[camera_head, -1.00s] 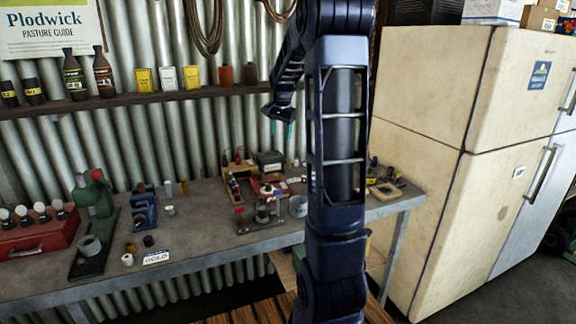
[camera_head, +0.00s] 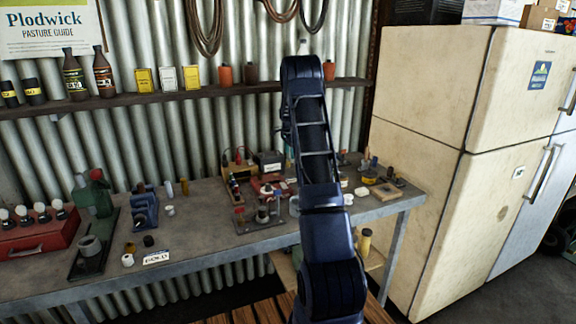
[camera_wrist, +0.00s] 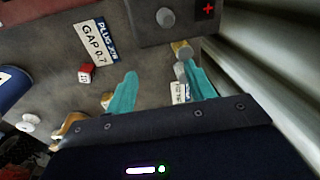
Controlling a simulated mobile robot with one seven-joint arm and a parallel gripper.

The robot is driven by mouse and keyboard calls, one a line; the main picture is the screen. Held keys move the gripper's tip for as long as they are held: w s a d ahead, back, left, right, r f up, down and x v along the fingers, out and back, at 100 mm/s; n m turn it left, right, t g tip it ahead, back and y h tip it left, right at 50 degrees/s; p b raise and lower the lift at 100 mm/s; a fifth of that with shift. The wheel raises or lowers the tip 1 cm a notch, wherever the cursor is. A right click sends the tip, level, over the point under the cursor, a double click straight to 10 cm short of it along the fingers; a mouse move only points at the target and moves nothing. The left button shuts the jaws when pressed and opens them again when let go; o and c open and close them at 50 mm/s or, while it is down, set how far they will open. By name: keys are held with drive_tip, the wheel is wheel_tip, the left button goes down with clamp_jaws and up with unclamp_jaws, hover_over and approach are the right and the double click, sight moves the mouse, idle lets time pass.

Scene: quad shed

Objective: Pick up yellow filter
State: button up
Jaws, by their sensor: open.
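My gripper (camera_wrist: 160,70) shows in the wrist view as two teal fingers, spread apart with nothing clearly held between them. In the head view it is hidden behind my arm. A small yellow piece (camera_wrist: 182,49) lies near the right fingertip in the wrist view, close to a grey cylinder. I cannot tell which is the yellow filter.
The grey bench (camera_head: 205,228) holds a green press (camera_head: 95,195), a blue vise (camera_head: 144,208) and a red box of bulbs (camera_head: 35,240). A cream fridge (camera_head: 435,120) stands at the right.

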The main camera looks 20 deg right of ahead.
sight(288, 159)
drive_tip(key=shift+w+d+f, duration=0.2)
drive_tip(key=shift+w+f, duration=0.6)
drive_tip(key=shift+f, duration=0.5)
drive_tip(key=shift+w+d+f, duration=0.15)
drive_tip(key=shift+w+f, duration=0.65)
drive_tip(key=shift+f, duration=0.5)
drive_tip(key=shift+w+d+f, duration=0.2)
drive_tip(key=shift+w+f, duration=0.6)
drive_tip(key=shift+f, duration=0.5)
drive_tip(key=c, duration=1.1)
